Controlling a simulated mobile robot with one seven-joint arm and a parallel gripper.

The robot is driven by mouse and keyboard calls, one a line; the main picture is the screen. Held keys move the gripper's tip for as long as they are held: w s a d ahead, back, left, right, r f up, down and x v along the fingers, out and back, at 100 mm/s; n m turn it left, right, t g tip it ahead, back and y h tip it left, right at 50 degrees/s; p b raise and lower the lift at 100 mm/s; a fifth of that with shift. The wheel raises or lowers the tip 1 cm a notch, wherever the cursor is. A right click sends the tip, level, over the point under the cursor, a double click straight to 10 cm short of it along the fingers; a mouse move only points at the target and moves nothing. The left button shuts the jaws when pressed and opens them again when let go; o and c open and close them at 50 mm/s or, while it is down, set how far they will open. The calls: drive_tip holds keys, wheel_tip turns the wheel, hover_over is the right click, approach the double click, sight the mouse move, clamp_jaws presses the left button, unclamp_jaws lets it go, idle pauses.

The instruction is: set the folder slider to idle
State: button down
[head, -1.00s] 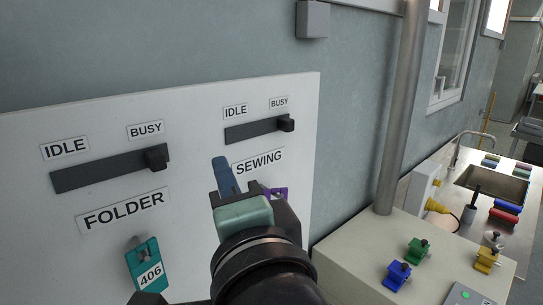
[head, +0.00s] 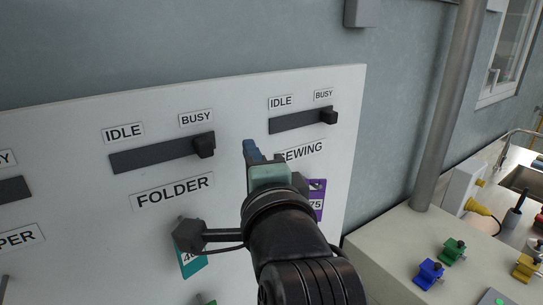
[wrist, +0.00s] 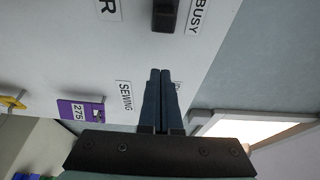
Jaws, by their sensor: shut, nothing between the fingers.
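The folder slider is a dark horizontal track (head: 150,155) on a white board, above the FOLDER label (head: 172,191). Its black knob (head: 204,146) sits at the right end, under the BUSY label (head: 196,118). The IDLE label (head: 123,133) is above the left end. My gripper (head: 250,147) is shut and empty, to the right of the knob and apart from it. In the wrist view the shut fingers (wrist: 160,78) point toward the dark knob (wrist: 165,14), with a gap between. The left part of the track is outside the wrist view.
The sewing slider (head: 300,121) is to the right, its knob at BUSY; my gripper partly covers the SEWING label (head: 301,150). A purple tag (head: 317,198) and a teal tag (head: 190,265) hang below. A grey pipe (head: 450,110) and a counter (head: 400,240) stand at right.

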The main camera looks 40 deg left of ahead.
sight(204, 148)
drive_tip(key=p+x, duration=0.1)
drive_tip(key=x, duration=0.2)
drive_tip(key=shift+w+a+r, duration=0.15)
drive_tip(key=shift+w+a, duration=0.1)
drive_tip(key=shift+a, duration=0.1)
drive_tip(key=s, duration=0.1)
drive_tip(key=s+a+p, duration=0.1)
drive_tip(key=s, duration=0.1)
drive_tip(key=shift+s+p, duration=0.15)
drive_tip(key=shift+p, duration=0.15)
drive_tip(key=shift+s+a, duration=0.1)
drive_tip(key=shift+s, duration=0.25)
